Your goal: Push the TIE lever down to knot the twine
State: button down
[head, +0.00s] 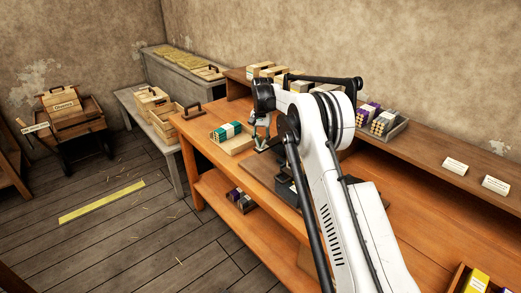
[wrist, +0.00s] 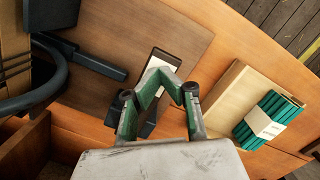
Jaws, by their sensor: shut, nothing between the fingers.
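My gripper (head: 262,144) is over the orange workbench, with its green fingers drawn together and nothing held. In the wrist view my gripper (wrist: 171,80) is above a dark block with a pale label (wrist: 164,60). The fingers partly cover this block, and I cannot read a TIE marking on it or tell whether they touch it. A black bar (wrist: 97,66) sticks out from the dark machine (wrist: 53,12) at the upper left; I cannot tell which part is the TIE lever. No twine can be made out. My arm hides much of the press in the head view.
A wooden tray (wrist: 214,116) with a banded teal bundle (wrist: 268,122) lies to the right of my gripper. A black curved rim (wrist: 42,94) is at the left. A raised shelf (head: 430,152) with boxes and cards runs along the bench's back. The front left bench top is mostly clear.

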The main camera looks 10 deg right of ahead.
aim_at(261, 150)
jog(key=shift+f+b, duration=1.1)
jog(key=shift+f, duration=0.85)
jog(key=shift+r, duration=0.1)
jog(key=shift+w+d+r, duration=0.25)
jog(key=shift+w+d, duration=0.1)
jog(key=shift+w, duration=0.35)
jog(key=shift+w+d+r, duration=0.25)
jog(key=shift+w+d, duration=0.05)
jog(key=shift+w, duration=0.4)
jog(key=shift+r, duration=0.1)
notch_tip(261, 150, up, 12)
jog(key=w, duration=0.1)
jog(key=shift+d, duration=0.2)
